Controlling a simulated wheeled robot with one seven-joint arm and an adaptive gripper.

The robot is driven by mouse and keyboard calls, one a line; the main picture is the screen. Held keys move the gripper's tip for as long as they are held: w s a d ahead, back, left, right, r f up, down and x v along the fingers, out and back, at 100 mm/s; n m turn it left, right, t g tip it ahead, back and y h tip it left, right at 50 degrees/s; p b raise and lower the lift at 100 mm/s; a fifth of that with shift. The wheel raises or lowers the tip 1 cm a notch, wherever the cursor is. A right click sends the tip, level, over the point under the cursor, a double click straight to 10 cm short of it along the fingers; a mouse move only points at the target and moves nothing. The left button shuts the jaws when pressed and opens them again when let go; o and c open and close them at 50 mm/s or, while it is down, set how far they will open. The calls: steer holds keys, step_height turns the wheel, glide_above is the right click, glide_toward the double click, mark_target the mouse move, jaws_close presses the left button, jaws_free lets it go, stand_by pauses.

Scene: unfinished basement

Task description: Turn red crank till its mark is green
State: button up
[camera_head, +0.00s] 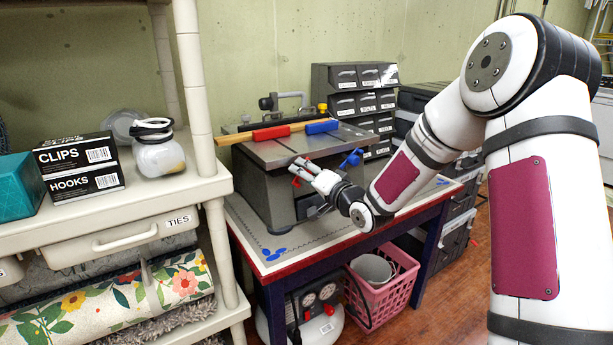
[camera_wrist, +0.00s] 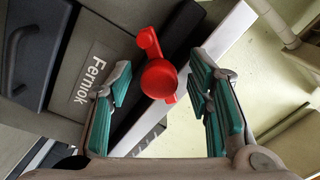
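The red crank (camera_wrist: 160,78) shows in the wrist view as a round red hub with a short arm reaching up to a smaller red end. It is on the grey machine marked "Fernlok" (camera_wrist: 82,85). My gripper (camera_wrist: 163,84) has its teal-padded fingers apart, one on each side of the hub, with visible gaps. In the head view, my gripper (camera_head: 301,169) is at the machine's front (camera_head: 263,198), and a little of the red crank (camera_head: 297,181) shows beside the fingers. I cannot make out a mark or its colour.
A blue crank (camera_head: 350,160) is on the machine's right side, close to my gripper. A wooden bar with red (camera_head: 271,132) and blue (camera_head: 322,127) blocks lies across the top. Drawer units (camera_head: 356,77) stand behind. A shelf (camera_head: 120,200) is at the left.

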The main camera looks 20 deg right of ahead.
steer(key=shift+s, duration=0.1)
steer(key=f+v, duration=0.1)
steer(key=v, duration=1)
steer(key=shift+s+r, duration=0.4)
steer(key=shift+r, duration=0.05)
steer(key=shift+d, duration=0.15)
steer(key=w+a+n+b, duration=0.3)
steer(key=w+n+b, duration=0.5)
steer(key=w+n, duration=0.1)
steer(key=shift+w+a+f+n+t+y, duration=0.3)
steer(key=shift+w+f+n+y, duration=0.1)
steer(key=shift+w, duration=0.35)
steer(key=shift+c, duration=0.2)
jaws_close()
